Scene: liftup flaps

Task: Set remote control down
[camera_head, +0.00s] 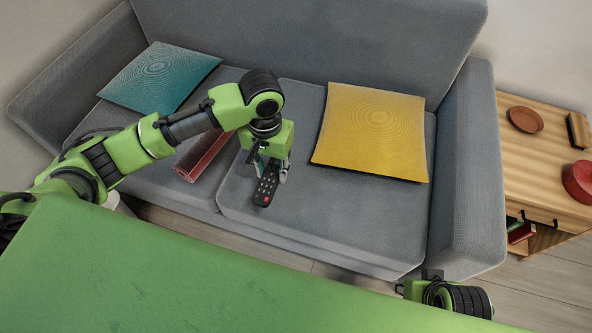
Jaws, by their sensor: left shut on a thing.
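The remote control (266,187) is dark with small light buttons and a red one near its lower end. My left gripper (270,168) reaches down over the grey sofa (333,215) and is shut on the remote control, near its upper end. The remote control is over the front part of the right seat cushion; I cannot tell whether it touches the cushion. My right gripper (432,276) is at the bottom right, in front of the sofa; its fingers are not clear.
A red book-like object (203,153) lies on the sofa left of my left gripper. A teal cushion (160,77) and a yellow cushion (372,132) lie further back. A wooden side table (548,170) with a bowl (525,120) stands at right. The seat below the yellow cushion is clear.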

